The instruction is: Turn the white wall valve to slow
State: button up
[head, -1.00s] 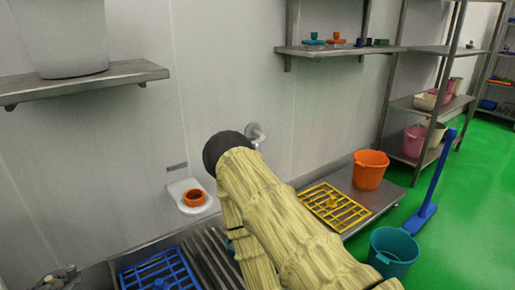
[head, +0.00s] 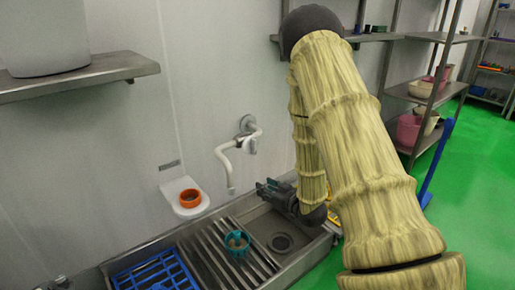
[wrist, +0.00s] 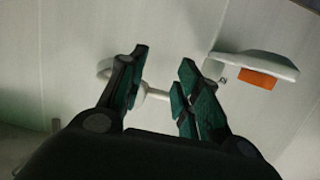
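The white wall valve (head: 247,138) with its bent white pipe (head: 226,168) is fixed to the wall above the sink, its pipe end hanging down. In the wrist view, part of a white fitting (wrist: 154,93) shows behind and between the fingers, partly hidden by the left finger. My gripper (head: 262,188) is low over the sink, right of the pipe's lower end and apart from it in the head view. In the wrist view my gripper (wrist: 162,90) has its fingers spread, with nothing held between them. I cannot read the valve's setting.
A shelf (head: 130,67) juts out upper left.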

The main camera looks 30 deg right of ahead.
aim_at(256, 147)
jog(key=w+d+r+t, duration=0.25)
jog(key=d+r, duration=0.25)
jog(key=r, duration=0.5)
jog(key=shift+n+y, duration=0.3)
jog(key=w+b, duration=0.1)
jog(key=w, duration=0.2)
jog(key=w+b, duration=0.1)
jog(key=w, duration=0.2)
jog(key=w+a+b, duration=0.1)
jog(key=w, duration=0.2)
jog(key=shift+w+f, duration=0.2)
jog(key=shift+w, duration=0.1)
jog(key=shift+c, duration=0.5)
grip_shut()
